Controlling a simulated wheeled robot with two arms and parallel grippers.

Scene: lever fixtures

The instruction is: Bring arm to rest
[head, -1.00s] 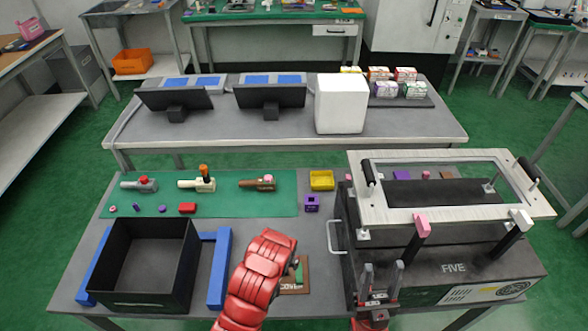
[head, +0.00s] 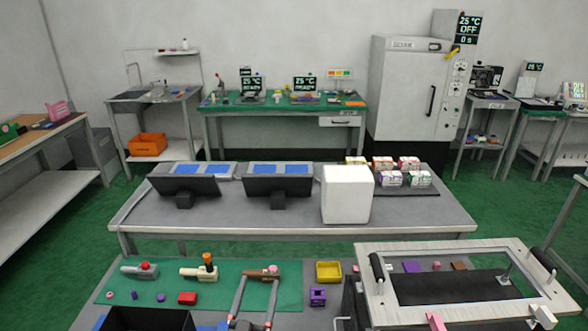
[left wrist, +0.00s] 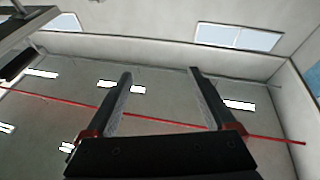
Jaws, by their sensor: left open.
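My left gripper (head: 258,284) points upward at the bottom of the head view, its two fingers spread and nothing between them. In the left wrist view my left gripper (left wrist: 161,75) is also open and empty, against walls and ceiling. On the green mat (head: 225,293) stand a grey lever fixture with a red knob (head: 140,271), a cream one with an orange knob (head: 198,271) and a brown one with a pink knob (head: 260,273). The fingers partly overlap the brown fixture in the picture; I cannot tell the gap. My right gripper is not seen.
The black open box (head: 150,318) is cut off at the bottom left. A framed fixture (head: 440,310) with a glass-like top stands at the right. A yellow bin (head: 328,271) and purple block (head: 317,296) sit between. A second table (head: 280,213) with screens is behind.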

